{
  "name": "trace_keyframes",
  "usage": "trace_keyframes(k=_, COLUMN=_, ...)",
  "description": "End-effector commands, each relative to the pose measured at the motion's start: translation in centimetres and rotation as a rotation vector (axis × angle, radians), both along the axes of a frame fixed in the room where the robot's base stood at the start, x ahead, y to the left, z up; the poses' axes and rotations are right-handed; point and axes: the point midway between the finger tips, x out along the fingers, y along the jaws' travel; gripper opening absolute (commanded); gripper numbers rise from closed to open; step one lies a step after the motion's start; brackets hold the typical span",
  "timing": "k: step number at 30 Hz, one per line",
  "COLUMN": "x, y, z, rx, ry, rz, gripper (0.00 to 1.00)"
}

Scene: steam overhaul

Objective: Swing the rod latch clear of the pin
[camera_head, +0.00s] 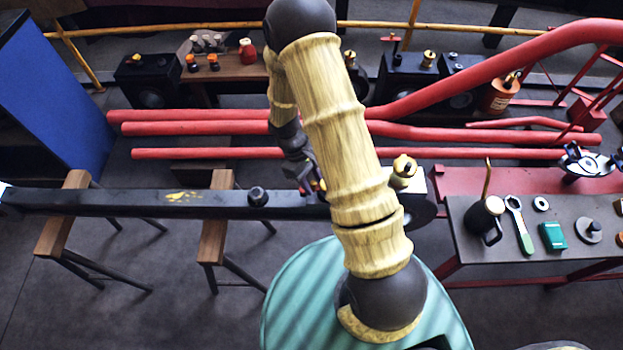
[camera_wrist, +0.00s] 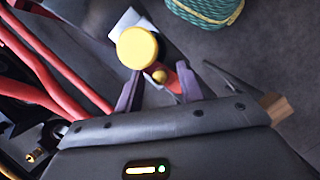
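A long black rod (camera_head: 130,203) with a yellow mark and a dark bolt (camera_head: 258,196) lies level across trestles. My gripper (camera_head: 316,187) is at its right end, pointing down, partly behind my arm. In the wrist view my gripper (camera_wrist: 160,72) has its two dark fingers apart. A small brass knob (camera_wrist: 159,76) and a red piece (camera_wrist: 173,83), perhaps parts of the latch, show between or just beyond the fingers. A large yellow round cap (camera_wrist: 137,47) is just past them. I cannot tell whether a finger touches anything. The pin cannot be made out for certain.
Red pipes (camera_head: 200,128) run behind the rod. A tool bench (camera_head: 470,250) with a wrench (camera_head: 519,224) and a green box (camera_head: 552,236) stands at right. Two wooden trestles (camera_head: 213,240) are under the rod.

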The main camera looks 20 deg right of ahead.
Motion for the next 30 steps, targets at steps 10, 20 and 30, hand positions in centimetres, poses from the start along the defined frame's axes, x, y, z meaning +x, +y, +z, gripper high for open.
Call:
trace_keyframes(k=10, x=0.00, y=0.01, z=0.03, rx=0.000, ry=0.000, rz=0.000, gripper=0.06)
trace_keyframes(k=20, x=0.04, y=0.03, z=0.05, rx=0.000, ry=0.000, rz=0.013, gripper=0.00)
trace_keyframes(k=30, x=0.39, y=0.14, z=0.10, rx=-0.001, ry=0.001, rz=0.139, gripper=0.00)
